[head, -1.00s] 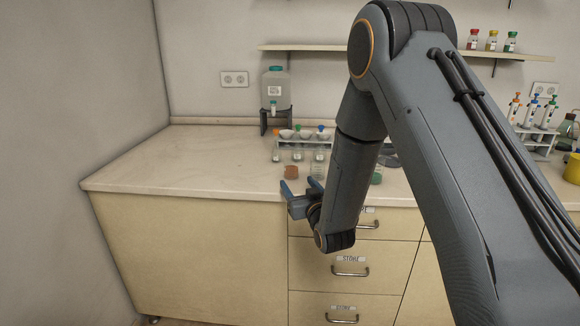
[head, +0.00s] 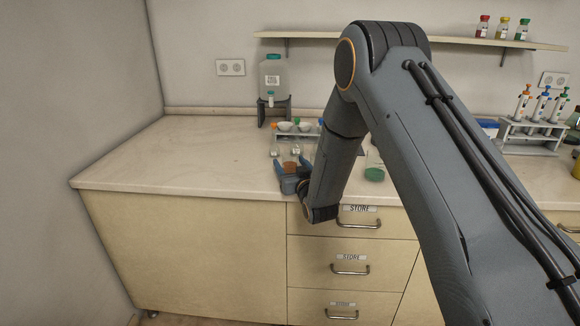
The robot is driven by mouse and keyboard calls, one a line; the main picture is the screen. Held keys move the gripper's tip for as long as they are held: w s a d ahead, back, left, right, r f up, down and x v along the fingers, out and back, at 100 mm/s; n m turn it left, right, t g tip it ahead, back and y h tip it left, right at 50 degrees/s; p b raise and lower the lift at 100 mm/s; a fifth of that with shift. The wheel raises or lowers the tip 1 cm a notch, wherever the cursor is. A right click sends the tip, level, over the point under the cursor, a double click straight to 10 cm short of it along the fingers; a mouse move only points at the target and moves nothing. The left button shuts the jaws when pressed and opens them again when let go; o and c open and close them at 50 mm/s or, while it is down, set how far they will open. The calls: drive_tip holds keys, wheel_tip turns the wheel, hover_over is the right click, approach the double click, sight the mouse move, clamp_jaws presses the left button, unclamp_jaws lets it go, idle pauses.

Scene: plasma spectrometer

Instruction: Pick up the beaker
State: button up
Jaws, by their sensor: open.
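A small clear beaker with reddish-brown contents (head: 290,165) stands upright near the counter's front edge in the head view. My gripper (head: 291,171) is open, its blue fingers on the left and right of this beaker as seen from here. I cannot tell whether the fingers reach around it or stop just in front; the gripper hides its lower part. A second clear beaker with green contents (head: 374,174) stands to the right, just past my arm.
Behind the brown beaker is a rack with white bowls and flasks (head: 284,127). A large container on a stand (head: 273,80) is at the back. A pipette rack (head: 533,132) stands right. The counter's left half (head: 170,155) is clear.

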drive_tip(key=shift+w+a, duration=0.1)
drive_tip(key=shift+w, duration=0.35)
drive_tip(key=c, duration=1.2)
drive_tip(key=shift+r, duration=0.1)
wheel_tip(320, 180, up, 10)
drive_tip(key=b, duration=0.2)
